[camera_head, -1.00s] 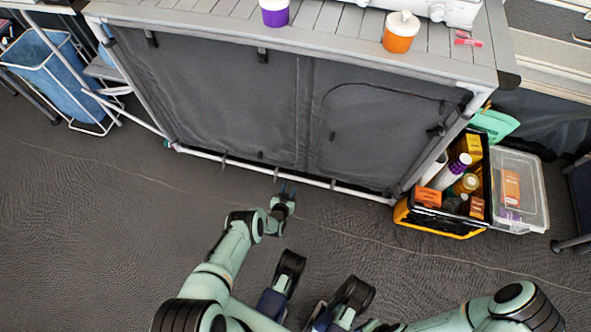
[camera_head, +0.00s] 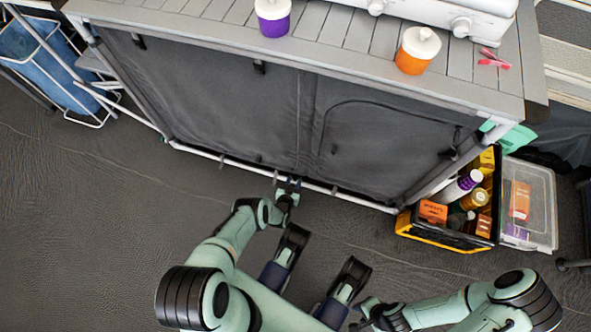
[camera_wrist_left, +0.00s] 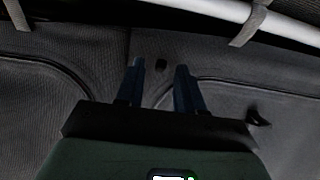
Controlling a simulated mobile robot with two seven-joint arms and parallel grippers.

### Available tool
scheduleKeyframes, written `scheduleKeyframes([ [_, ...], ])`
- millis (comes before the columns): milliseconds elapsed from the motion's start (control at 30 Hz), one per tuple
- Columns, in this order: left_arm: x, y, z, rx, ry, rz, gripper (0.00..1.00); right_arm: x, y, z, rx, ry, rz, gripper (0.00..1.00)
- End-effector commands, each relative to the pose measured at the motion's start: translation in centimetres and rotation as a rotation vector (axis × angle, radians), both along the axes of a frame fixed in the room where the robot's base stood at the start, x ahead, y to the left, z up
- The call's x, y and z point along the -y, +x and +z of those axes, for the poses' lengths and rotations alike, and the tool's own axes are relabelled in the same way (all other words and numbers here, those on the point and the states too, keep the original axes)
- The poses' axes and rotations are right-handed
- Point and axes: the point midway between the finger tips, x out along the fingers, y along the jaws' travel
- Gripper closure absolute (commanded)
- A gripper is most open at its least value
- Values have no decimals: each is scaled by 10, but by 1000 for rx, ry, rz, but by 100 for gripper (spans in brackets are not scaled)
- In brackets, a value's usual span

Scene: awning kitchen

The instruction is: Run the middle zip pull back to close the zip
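The grey fabric cabinet front (camera_head: 215,95) has a vertical seam down its middle and a curved zip line on its right panel. A small dark tab, probably a zip pull (camera_wrist_left: 161,65), lies on the fabric beyond and between my left fingertips, apart from them. Another dark tab (camera_wrist_left: 258,118) hangs further right in the left wrist view. My left gripper (camera_head: 288,183) is at the cabinet's lower rail near the middle; its two blue fingers (camera_wrist_left: 160,76) are apart and empty. My right gripper (camera_head: 362,317) is low at the front, away from the cabinet; its fingers are unclear.
A white rail (camera_head: 235,160) runs along the cabinet's bottom, with fabric straps around it. A black and yellow crate (camera_head: 435,238) of bottles and boxes and a clear bin (camera_head: 540,205) stand at right. Purple (camera_head: 273,18) and orange jars (camera_head: 416,52) stand on top. Floor at left is clear.

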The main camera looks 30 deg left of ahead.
Motion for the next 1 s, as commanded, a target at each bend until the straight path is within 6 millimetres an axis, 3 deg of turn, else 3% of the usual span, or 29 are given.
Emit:
scheduleKeyframes([
  [333,1,-2,-1,-1,0,0,63,0,0,0,0,0,0,63],
  [467,1,-2,-1,-1,0,0,100,0,0,0,0,0,0,63],
  [1000,1,-1,-1,-1,0,0,100,0,0,0,0,0,0,63],
])
